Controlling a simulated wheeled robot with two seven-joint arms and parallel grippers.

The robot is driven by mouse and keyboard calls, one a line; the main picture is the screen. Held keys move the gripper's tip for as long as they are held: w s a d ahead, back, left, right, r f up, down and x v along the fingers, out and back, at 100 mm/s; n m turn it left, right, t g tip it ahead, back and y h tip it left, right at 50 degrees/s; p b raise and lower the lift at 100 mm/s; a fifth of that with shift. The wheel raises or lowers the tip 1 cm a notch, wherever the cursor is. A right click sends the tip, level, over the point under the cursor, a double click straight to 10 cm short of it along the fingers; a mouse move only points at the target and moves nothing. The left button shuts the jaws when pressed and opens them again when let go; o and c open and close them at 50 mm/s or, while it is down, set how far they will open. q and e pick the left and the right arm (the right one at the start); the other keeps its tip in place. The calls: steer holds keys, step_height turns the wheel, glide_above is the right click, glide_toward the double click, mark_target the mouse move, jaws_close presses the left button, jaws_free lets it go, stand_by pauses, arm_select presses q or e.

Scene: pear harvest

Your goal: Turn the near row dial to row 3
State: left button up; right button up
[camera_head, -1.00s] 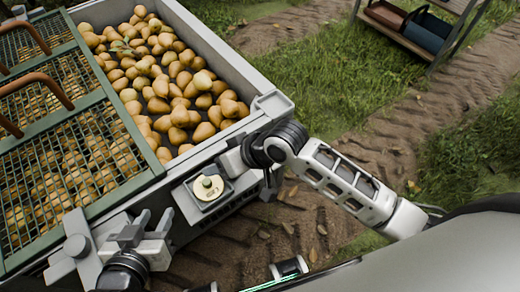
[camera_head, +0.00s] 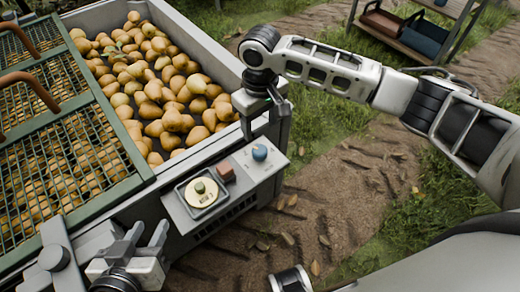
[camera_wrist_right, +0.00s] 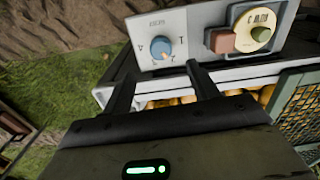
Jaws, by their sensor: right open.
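A control panel (camera_head: 238,205) is on the end of the pear bin. On it, a round cream dial (camera_head: 202,192) with a green knob sits at the left. A blue knob (camera_head: 259,152) is at the right, and a red-brown block (camera_head: 226,172) lies between them. The right wrist view also shows the cream dial (camera_wrist_right: 254,22) and the blue knob (camera_wrist_right: 162,48); their lettering is too small to read surely. My right gripper (camera_head: 265,112) is open and empty above the bin corner, apart from both. My left gripper (camera_head: 148,236) is open and empty, left of the panel.
The bin (camera_head: 219,59) holds many pears (camera_head: 160,90). Green-framed mesh trays (camera_head: 60,165) with brown handles stand at the left. A shelf (camera_head: 405,43) with crates is at the back right. Dirt and grass lie clear right of the panel.

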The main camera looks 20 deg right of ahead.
mark_target(260, 150)
step_height(260, 150, down, 10)
steer(key=shift+b, duration=1.1)
arm_select(q)
steer(key=shift+g, duration=0.7)
steer(key=f, duration=0.3)
steer(key=w+d+f, duration=0.1)
steer(key=f, duration=0.1)
steer(key=shift+d, duration=0.1)
steer(key=shift+r+h, duration=0.15)
steer(key=shift+h, duration=0.15)
arm_select(e)
steer(key=c, duration=1)
